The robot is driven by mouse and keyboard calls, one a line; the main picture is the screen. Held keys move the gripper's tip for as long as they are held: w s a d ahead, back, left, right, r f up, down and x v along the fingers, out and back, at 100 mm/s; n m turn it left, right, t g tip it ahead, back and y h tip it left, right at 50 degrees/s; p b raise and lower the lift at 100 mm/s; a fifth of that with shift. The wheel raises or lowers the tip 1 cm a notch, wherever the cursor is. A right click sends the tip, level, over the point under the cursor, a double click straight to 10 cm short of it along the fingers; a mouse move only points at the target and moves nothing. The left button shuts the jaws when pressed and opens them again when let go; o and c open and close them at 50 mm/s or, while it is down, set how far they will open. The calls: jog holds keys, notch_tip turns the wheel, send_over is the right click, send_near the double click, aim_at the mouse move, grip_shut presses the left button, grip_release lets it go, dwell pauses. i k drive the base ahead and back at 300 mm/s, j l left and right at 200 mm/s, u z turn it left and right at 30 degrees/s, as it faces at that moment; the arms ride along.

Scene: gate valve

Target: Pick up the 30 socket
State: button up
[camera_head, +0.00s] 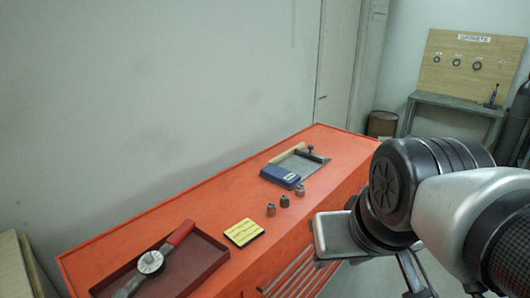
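Three small grey metal sockets stand upright in a row near the front edge of the orange cabinet top. They are a left socket (271,209), a middle socket (285,200) and a right socket (301,190). Their size marks are too small to read, so I cannot tell which is the 30. My arm reaches in from the right. My gripper (342,238) seems to be at its dark wrist, to the right of the sockets and apart from them. Its fingers are not clearly seen.
On the orange cabinet top (215,195) lie a yellow note (244,232), a dark red tray (205,262) with a red-handled dial wrench (150,262), and a blue box (281,176) beside a grey plate (305,168). A wall rises behind. A gasket board (470,70) stands far right.

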aim_at(300, 190)
jog(key=i+l+u, duration=0.2)
jog(key=l, duration=0.15)
jog(key=i+l+u, duration=0.15)
jog(key=l, duration=0.2)
jog(key=i+l+u, duration=0.2)
jog(key=l, duration=0.2)
jog(key=i+l+u, duration=0.2)
jog(key=l, duration=0.2)
jog(key=l+u, duration=0.2)
jog(key=l, duration=0.2)
jog(key=l+u, duration=0.15)
jog(key=l, duration=0.3)
jog(key=i, duration=0.05)
